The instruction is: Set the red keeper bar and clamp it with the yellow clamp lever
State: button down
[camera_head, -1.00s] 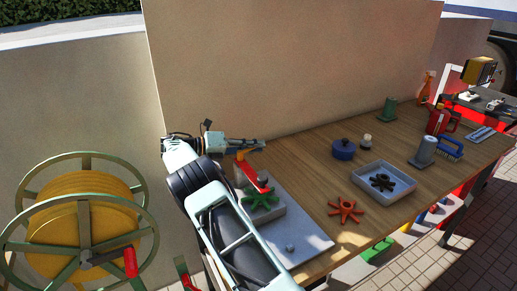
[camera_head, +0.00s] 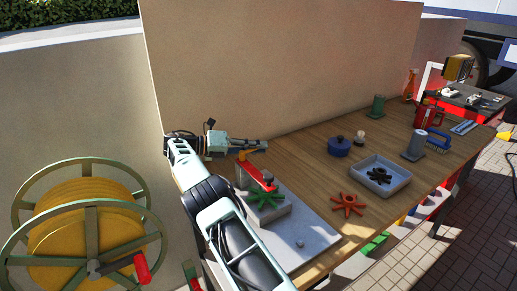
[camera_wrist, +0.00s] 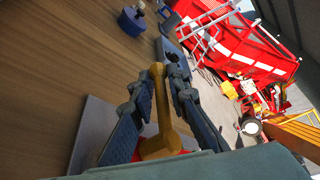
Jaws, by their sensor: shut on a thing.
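The yellow clamp lever (camera_head: 241,156) stands up at the fixture block (camera_head: 272,216) on the grey plate. The red keeper bar (camera_head: 259,175) lies tilted across the top of the block, above the green star wheel (camera_head: 267,198). My gripper (camera_head: 258,146) reaches in from the left over the lever. In the wrist view my gripper (camera_wrist: 155,78) is shut on the yellow lever (camera_wrist: 158,105), which runs between the two fingers. Only a sliver of red shows at the lever's foot there. How firmly the bar is seated cannot be told.
The grey base plate (camera_head: 312,252) bears a small knob. A wall (camera_head: 280,70) stands behind.

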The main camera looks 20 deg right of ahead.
dwell(0.3)
jog(key=c, duration=2)
grip_release()
